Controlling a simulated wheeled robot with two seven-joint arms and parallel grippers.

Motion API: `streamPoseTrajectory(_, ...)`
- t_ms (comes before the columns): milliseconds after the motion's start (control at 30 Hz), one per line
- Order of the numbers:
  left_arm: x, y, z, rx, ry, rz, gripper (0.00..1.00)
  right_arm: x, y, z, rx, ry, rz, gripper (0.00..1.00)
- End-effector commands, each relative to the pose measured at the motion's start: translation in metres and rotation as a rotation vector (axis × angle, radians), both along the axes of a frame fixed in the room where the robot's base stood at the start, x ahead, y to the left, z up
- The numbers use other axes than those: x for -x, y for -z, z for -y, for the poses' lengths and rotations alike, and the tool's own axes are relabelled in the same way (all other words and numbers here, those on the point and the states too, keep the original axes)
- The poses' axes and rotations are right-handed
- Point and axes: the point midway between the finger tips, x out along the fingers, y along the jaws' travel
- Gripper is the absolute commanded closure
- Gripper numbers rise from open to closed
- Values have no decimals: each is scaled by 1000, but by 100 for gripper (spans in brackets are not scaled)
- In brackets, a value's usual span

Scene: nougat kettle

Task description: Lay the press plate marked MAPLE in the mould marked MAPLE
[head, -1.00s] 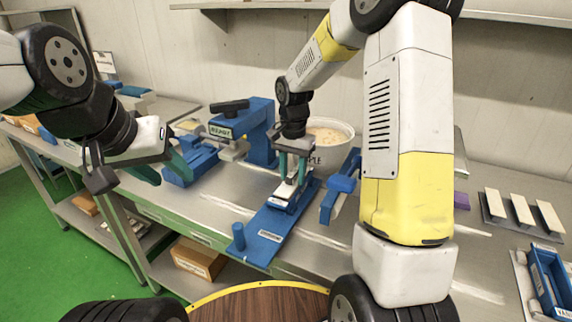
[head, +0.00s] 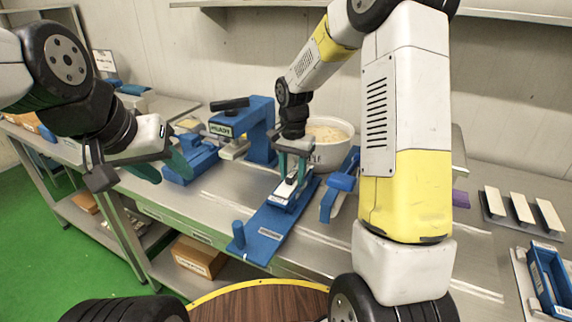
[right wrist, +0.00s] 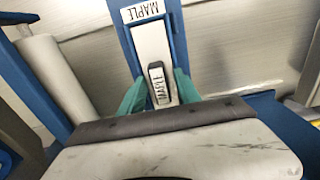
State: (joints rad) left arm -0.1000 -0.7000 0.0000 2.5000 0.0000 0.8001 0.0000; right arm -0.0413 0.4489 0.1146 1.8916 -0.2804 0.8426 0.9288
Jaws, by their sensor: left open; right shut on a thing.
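The mould marked MAPLE (head: 283,203) is a narrow blue trough on a blue base board on the bench; its white MAPLE label (right wrist: 143,11) shows in the right wrist view. My right gripper (head: 293,172) points down over the mould and is shut on the press plate (right wrist: 149,45). The plate is pale and long, with a dark-rimmed grip marked MAPLE between the teal fingers (right wrist: 161,95). The plate lies between the mould's blue side walls; whether it rests on the bottom is hidden. My left gripper (head: 163,171) is open and empty, left of the blue press.
A blue press (head: 262,130) with a black handle stands behind and left. A white tub (head: 330,145) of pale mass stands behind the mould. A blue holder (head: 340,185) is close on the right. Pale strips (head: 521,209) and a blue bin (head: 549,280) lie far right.

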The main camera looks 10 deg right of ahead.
Motion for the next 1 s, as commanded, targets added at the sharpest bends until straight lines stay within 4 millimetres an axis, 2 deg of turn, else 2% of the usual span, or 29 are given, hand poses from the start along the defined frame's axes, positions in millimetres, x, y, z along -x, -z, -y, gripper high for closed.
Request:
streamPoseTrajectory(67, 0, 0, 0, 0, 0, 0, 55, 1, 3, 0, 0, 0, -5, 100)
streamPoseTrajectory(100, 0, 0, 0, 0, 0, 0, 55, 1, 3, 0, 0, 0, -5, 55)
streamPoseTrajectory(200, 0, 0, 0, 0, 0, 0, 55, 1, 3, 0, 1, 0, -6, 35)
streamPoseTrajectory(533, 0, 0, 0, 0, 0, 0, 55, 2, 4, 1, 2, 1, -8, 35)
streamPoseTrajectory(633, 0, 0, 0, 0, 0, 0, 55, 2, 4, 1, 1, 1, -9, 19)
streamPoseTrajectory(1000, 0, 0, 0, 0, 0, 0, 55, 1, 2, 1, 0, 1, -5, 19)
